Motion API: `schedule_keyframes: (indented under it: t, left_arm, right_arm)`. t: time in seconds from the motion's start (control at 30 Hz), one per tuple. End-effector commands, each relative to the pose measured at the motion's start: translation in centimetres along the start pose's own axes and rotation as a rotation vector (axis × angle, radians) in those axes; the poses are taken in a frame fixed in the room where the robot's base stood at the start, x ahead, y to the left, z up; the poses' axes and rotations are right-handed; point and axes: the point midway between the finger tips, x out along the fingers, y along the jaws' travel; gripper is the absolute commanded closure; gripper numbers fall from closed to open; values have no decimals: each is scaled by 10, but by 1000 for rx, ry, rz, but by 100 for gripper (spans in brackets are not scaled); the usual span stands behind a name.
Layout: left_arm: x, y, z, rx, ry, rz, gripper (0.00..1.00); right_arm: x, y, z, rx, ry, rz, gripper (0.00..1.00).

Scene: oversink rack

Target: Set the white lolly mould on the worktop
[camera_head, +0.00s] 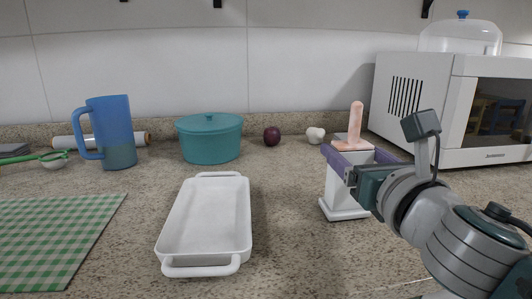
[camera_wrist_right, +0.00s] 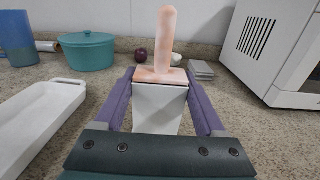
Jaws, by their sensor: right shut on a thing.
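The white lolly mould (camera_head: 341,190) stands upright at the right of the worktop (camera_head: 290,240), with a pink stick-like top (camera_head: 356,125) rising from it. It also shows in the right wrist view (camera_wrist_right: 160,108), upright between my fingers. My right gripper (camera_head: 352,158) is shut on the mould, its purple fingers on either side of the upper body. In the head view the mould's base appears at worktop level; whether it touches cannot be told for sure. My left gripper is not in view.
A white baking dish (camera_head: 207,220) lies left of the mould. A teal pot (camera_head: 210,140), a blue jug (camera_head: 112,135), an onion (camera_head: 271,136) and garlic (camera_head: 315,135) stand behind. A microwave (camera_head: 410,85) is at the right. A green checked cloth (camera_head: 50,235) lies at the left.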

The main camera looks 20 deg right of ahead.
Motion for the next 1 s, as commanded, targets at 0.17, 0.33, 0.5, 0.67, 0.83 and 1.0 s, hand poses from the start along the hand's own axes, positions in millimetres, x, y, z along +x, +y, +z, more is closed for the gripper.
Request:
schedule_keyframes:
  t: [0.17,0.33,0.5,0.67,0.83,1.0]
  left_arm:
    - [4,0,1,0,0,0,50]
    - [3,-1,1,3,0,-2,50]
    - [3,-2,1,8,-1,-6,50]
    - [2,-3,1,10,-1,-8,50]
    - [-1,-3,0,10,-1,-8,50]
    - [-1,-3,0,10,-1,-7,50]
  right_arm:
    - [0,0,-4,0,-2,0,100]
    - [0,0,-3,0,-1,0,10]
    - [0,0,-3,0,-1,0,0]
    - [0,0,-2,0,-1,0,0]
    - [-10,0,0,-1,2,1,0]
    - [-44,0,-2,1,4,1,0]
